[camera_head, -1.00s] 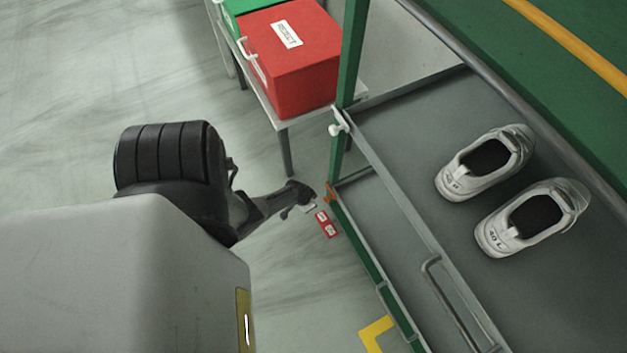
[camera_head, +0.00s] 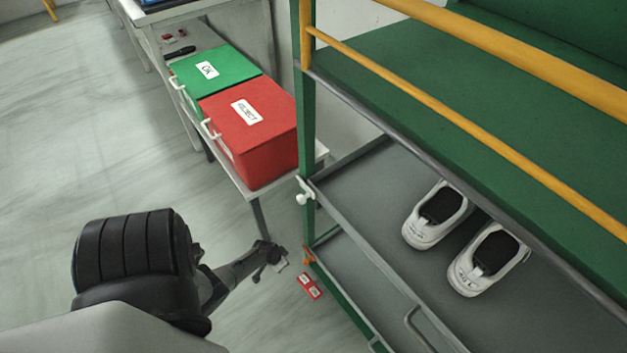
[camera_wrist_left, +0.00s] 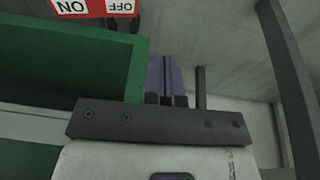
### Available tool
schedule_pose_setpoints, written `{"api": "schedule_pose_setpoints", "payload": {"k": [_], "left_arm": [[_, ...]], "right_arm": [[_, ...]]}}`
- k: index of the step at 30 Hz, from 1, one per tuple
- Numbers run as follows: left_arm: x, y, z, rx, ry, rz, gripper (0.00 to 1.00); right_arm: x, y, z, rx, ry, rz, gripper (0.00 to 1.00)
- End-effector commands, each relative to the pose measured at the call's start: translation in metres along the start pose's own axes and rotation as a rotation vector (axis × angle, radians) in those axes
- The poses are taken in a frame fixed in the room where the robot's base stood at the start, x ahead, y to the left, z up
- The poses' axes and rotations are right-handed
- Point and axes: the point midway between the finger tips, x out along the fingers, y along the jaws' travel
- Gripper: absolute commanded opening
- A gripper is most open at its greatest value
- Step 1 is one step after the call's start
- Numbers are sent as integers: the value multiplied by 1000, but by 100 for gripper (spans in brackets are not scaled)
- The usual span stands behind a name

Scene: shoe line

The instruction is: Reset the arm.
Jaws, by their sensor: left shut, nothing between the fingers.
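My left arm comes in from the lower left of the head view. Its gripper (camera_head: 277,262) hangs beside the green rack post, above the floor. In the left wrist view the two fingers (camera_wrist_left: 165,78) lie together, shut and with nothing between them. My right gripper is in neither view.
A green-framed rack has grey trays; two white shoes (camera_head: 438,215) (camera_head: 488,258) stand on the upper tray (camera_head: 365,190). A green OK box (camera_head: 215,75) and red REJECT box (camera_head: 250,145) sit on a side table. A red ON/OFF label (camera_wrist_left: 95,8) shows in the wrist view.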

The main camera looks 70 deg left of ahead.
Motion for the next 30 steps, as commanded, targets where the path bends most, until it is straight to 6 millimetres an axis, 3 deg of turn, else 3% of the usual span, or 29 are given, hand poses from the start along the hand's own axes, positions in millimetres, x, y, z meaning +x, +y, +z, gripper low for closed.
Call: {"api": "schedule_pose_setpoints", "payload": {"k": [9, 14, 17, 23, 30], "left_arm": [[-3, 1, -2, 6, 1, 1, 0], [-36, 17, -26, 76, 0, 21, 0], [-75, 42, -50, 162, -6, 42, 0], [-178, 115, -88, 342, -29, 76, 0], [-324, 205, -104, 482, -31, 84, 0]], "right_arm": [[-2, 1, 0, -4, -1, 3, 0], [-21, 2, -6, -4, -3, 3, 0], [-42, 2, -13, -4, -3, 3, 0], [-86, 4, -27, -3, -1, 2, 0], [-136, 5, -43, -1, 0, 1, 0]]}}
